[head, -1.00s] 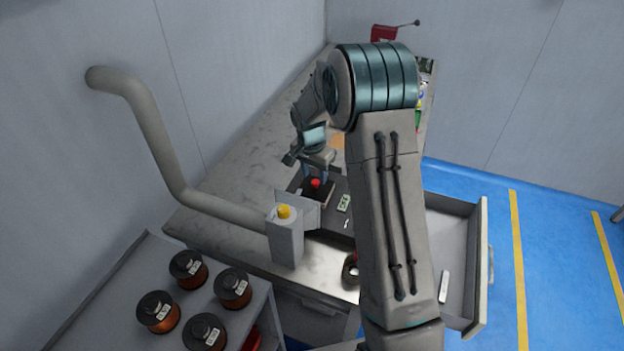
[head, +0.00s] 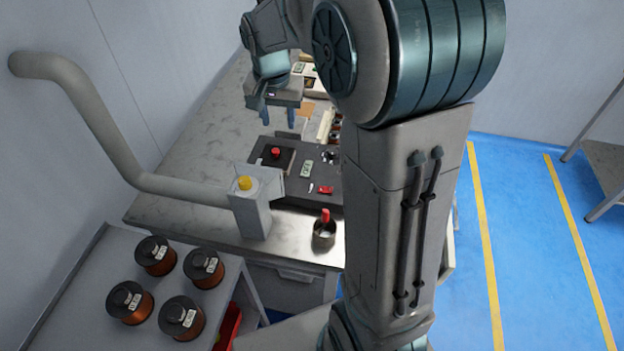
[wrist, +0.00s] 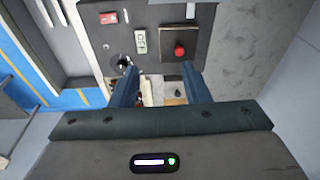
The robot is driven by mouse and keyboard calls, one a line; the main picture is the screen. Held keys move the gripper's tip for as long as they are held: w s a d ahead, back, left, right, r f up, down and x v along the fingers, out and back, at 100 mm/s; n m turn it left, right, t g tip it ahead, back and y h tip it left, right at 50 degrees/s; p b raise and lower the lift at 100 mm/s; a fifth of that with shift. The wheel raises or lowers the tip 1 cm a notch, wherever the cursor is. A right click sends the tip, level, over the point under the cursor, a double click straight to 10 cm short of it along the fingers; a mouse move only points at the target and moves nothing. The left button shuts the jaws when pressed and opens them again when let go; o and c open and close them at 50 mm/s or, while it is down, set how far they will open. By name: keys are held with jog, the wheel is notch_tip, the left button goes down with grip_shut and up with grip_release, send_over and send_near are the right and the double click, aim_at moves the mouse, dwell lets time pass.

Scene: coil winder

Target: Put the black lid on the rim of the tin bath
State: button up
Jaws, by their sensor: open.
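The black lid (head: 268,160), a dark square plate with a red knob, lies over the square opening of the tin bath (head: 300,187), a dark unit with a small display and a dial. In the wrist view the lid (wrist: 172,41) looks flat, with a pale strip of rim along its lower edge. Whether it seats evenly all round I cannot tell. My gripper (head: 278,114) is open and empty, above and behind the lid, clear of the knob. In the wrist view its fingers (wrist: 158,80) point toward the bath (wrist: 125,30).
A small pot (head: 324,236) with a red-topped item stands at the bench's front edge. Several wire spools (head: 156,256) sit on the left cart. My arm hides the bench's right side.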

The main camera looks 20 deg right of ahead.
jog(key=s+r+n+t, duration=0.1)
jog(key=s+n, duration=0.5)
jog(key=s, duration=1.6)
jog(key=shift+a+r+t+y, duration=0.15)
jog(key=shift+r+t+y, duration=0.05)
jog(key=shift+t+y, duration=0.2)
